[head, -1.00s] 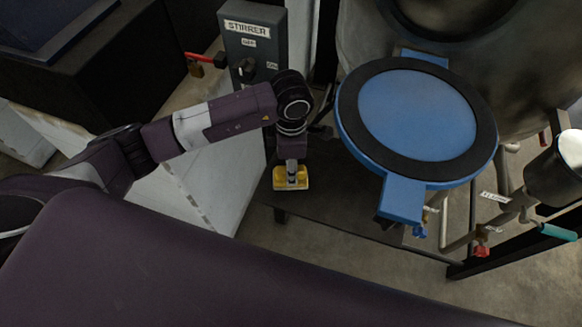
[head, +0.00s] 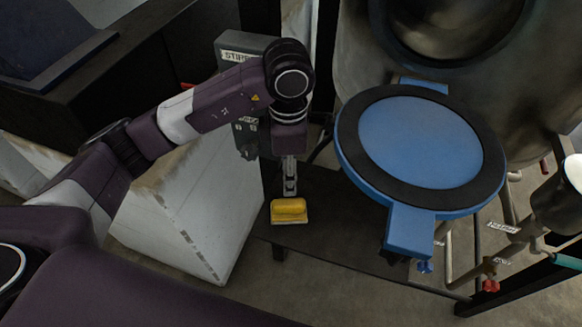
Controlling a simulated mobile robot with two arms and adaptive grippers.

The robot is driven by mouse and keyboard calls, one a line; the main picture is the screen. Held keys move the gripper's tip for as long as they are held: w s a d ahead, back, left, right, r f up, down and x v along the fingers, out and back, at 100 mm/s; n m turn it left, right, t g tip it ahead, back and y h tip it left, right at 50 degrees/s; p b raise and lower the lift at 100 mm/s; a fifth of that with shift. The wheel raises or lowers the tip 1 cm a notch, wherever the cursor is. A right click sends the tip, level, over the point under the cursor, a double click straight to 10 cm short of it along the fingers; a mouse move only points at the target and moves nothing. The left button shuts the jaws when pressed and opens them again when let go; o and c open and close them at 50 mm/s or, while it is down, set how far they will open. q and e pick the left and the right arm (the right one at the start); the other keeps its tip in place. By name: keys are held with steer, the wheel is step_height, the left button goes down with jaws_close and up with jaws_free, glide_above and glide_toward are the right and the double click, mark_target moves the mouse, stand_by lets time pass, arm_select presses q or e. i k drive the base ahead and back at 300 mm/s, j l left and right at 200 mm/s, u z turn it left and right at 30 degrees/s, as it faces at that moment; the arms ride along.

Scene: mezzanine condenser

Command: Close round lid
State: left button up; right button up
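The round lid (head: 420,140) is blue with a black ring on its upward face. It stands open, swung out in front of the vessel's round opening (head: 450,30). A blue tab (head: 408,230) sticks out from its near edge, and a blue bracket (head: 423,84) shows at its far edge. My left gripper (head: 290,187) points down, left of the lid and apart from it. A yellow block with a pale lower edge (head: 289,208) is right at its fingertips; I cannot tell if it is held. The fingers appear edge-on. My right gripper is not in view.
A dark platform (head: 335,240) lies below the lid. A grey stirrer box (head: 238,45) stands behind my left arm. A white block (head: 190,225) is at the left.

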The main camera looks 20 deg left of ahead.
mark_target(420, 152)
steer(key=k, duration=1)
